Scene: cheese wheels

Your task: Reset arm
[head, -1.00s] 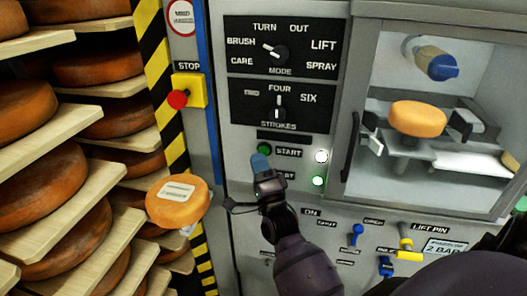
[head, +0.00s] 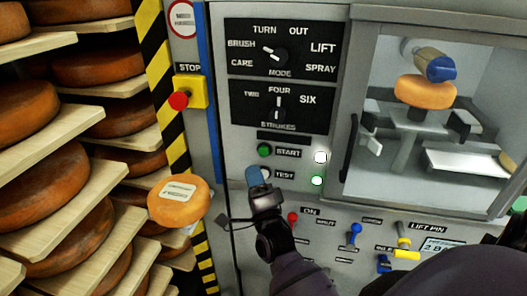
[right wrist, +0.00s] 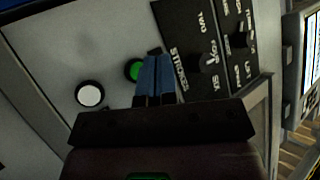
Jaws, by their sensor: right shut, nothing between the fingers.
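My right gripper (head: 256,176) is shut and empty, its blue fingertips together in front of the panel just below the green START button (head: 264,151). In the right wrist view the shut blue fingers (right wrist: 154,78) overlap the edge of the green button (right wrist: 132,70). I cannot tell whether they touch the panel. The right arm comes up from the bottom of the head view and hides part of the lower panel. My left gripper is not in view.
A cheese wheel (head: 425,93) is raised under the blue-ended tool (head: 440,68) in the machine's chamber. Lift-pin levers (head: 404,240) stand low right. A labelled cheese (head: 178,200), a STOP button (head: 178,100) and cheese shelves (head: 55,226) are left. Indicator lights (head: 320,157) are right of START.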

